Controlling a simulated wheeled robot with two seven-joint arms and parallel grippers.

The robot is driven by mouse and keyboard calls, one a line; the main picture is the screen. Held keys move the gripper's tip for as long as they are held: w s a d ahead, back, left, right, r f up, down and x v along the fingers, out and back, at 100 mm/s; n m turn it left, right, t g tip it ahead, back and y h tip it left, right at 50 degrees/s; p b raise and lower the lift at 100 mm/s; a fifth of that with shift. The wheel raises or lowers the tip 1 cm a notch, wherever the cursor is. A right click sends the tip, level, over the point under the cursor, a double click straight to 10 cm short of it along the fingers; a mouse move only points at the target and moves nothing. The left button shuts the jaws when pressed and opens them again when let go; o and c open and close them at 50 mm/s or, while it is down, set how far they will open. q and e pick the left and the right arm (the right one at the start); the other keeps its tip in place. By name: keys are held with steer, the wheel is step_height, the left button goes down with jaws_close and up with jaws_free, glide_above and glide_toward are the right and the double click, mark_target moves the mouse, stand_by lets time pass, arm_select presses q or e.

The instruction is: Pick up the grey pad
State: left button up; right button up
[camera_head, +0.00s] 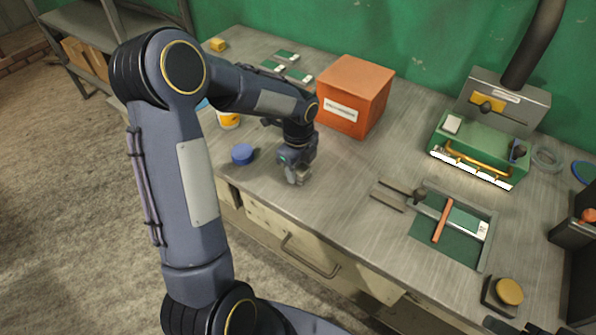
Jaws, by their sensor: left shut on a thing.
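My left gripper (297,180) points down over the bench near its front edge, left of the middle. It is shut on a small light-grey piece, which I take to be the grey pad (303,176). The fingers hide most of it, and I cannot tell whether it touches the bench top. Dark parts at the bottom right edge look like my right gripper (520,327), cut off by the frame, so its jaws cannot be read.
An orange box (355,95) stands behind the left gripper. A blue lid (242,154) lies to its left. A framed green board (452,228) with an orange bar and a green machine (478,150) are to the right. The bench top (340,200) just right of the gripper is clear.

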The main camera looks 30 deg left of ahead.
arm_select(q)
steer(key=s+d+r+b, duration=0.1)
steer(key=s+r, duration=1)
steer(key=s, duration=0.3)
steer(key=shift+r+b, duration=0.25)
steer(key=shift+b, duration=0.1)
steer(key=o, duration=0.3)
steer(key=shift+c, duration=1)
